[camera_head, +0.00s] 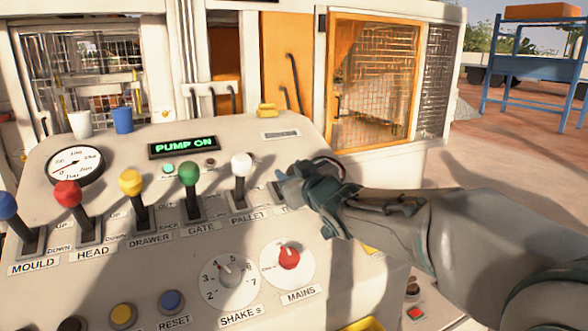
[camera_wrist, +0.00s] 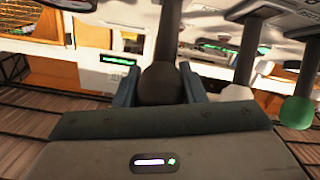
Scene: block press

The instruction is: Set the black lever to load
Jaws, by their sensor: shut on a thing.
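The black lever shows in the wrist view as a dark round knob (camera_wrist: 160,84) on a grey shaft, upside down in that picture. My gripper (camera_wrist: 160,92) is shut on this knob, with one finger on each side. In the head view my gripper (camera_head: 298,184) is over the rightmost lever position of the console, right of the PALLET lever, and hides the black knob. The label below that position is mostly covered, so I cannot read its end marks or tell the lever's setting.
The white-knobbed PALLET lever (camera_head: 241,166) stands close on the left, then the green GATE lever (camera_head: 188,175) and the yellow, red and blue ones. The red MAINS knob (camera_head: 289,257) is below my gripper. A display (camera_head: 184,147) reads PUMP ON.

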